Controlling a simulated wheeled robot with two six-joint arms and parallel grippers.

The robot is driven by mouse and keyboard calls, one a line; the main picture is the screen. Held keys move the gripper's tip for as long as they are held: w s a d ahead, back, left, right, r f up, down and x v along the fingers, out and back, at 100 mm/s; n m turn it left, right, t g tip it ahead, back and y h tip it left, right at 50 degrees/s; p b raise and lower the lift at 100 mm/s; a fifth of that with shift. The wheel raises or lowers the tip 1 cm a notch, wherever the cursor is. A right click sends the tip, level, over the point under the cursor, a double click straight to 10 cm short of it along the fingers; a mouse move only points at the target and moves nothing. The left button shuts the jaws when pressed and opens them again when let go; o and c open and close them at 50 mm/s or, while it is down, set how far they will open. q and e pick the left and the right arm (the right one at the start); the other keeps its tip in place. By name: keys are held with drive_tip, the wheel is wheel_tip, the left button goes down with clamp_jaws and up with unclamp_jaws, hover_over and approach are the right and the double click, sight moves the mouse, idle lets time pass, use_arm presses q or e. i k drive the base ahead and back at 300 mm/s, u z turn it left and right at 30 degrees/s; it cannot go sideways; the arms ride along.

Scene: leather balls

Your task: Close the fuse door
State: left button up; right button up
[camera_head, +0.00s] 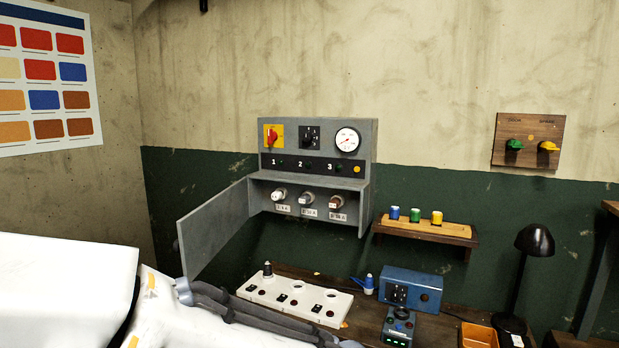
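The fuse door (214,228) is a flat grey panel hinged at the left edge of the grey fuse box (366,150). It stands wide open, swung out to the left. The open lower bay shows three fuses: a white one (278,195), another pale one (306,199) and a brown one (336,203), each above a small label. My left arm crosses the lower left, below and in front of the door, with a visible gap to the door's lower edge. No gripper fingertips can be made out. My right arm is not in view.
Below the box, a white socket strip (337,307) and a blue box (428,280) stand on the bench. A wooden shelf (455,236) with three coloured pieces is at the right. A black lamp (535,243) stands farther right. The space before the fuse bay looks clear.

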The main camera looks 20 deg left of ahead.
sight(203, 232)
drive_tip(key=z, duration=0.55)
drive_tip(key=k, duration=1.25)
drive_tip(key=u, duration=0.2)
drive_tip(key=i, duration=0.6)
drive_tip(key=u, duration=0.9)
drive_tip(key=i, duration=0.75)
drive_tip(key=u, duration=0.05)
